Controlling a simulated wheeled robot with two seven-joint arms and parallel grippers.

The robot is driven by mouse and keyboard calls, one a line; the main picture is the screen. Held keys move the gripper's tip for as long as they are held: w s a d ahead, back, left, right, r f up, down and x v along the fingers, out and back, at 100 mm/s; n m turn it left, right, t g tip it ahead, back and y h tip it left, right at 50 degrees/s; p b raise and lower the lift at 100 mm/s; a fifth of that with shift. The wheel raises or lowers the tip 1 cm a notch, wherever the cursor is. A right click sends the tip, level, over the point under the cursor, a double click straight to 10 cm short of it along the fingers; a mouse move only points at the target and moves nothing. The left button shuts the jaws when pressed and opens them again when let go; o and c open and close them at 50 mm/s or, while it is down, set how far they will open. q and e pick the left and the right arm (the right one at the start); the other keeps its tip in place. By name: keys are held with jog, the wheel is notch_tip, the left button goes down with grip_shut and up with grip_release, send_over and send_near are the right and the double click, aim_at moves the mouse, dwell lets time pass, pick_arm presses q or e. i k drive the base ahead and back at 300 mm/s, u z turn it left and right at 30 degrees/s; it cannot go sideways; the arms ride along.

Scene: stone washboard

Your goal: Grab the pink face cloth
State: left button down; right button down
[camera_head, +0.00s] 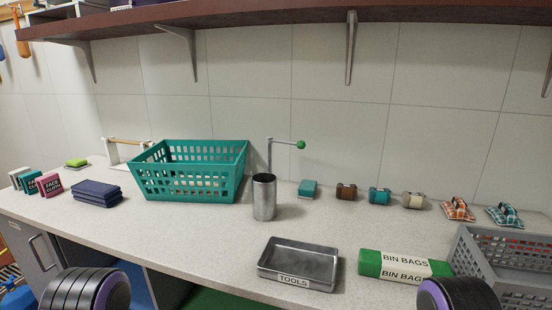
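The pink face cloth (50,184) is a small upright pink pack with a dark label reading "FACE CLOTH". It stands at the far left of the stone counter (200,225). A teal face cloth (29,182) stands close to its left, partly overlapped in the picture. Further left is another pack (17,176), pale, with its label hard to read. Dark parts of my two arms show at the bottom left and bottom right edges. Neither of my grippers is in view.
Folded navy cloths (96,193) lie just right of the pink pack. A teal basket (190,170), steel cup (264,197), TOOLS tray (299,264), bin bags (405,266) and grey crate (505,262) stand further right. A shelf (300,14) overhangs the back. Counter front-left is clear.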

aim_at(49, 185)
jog(key=u, duration=1.5)
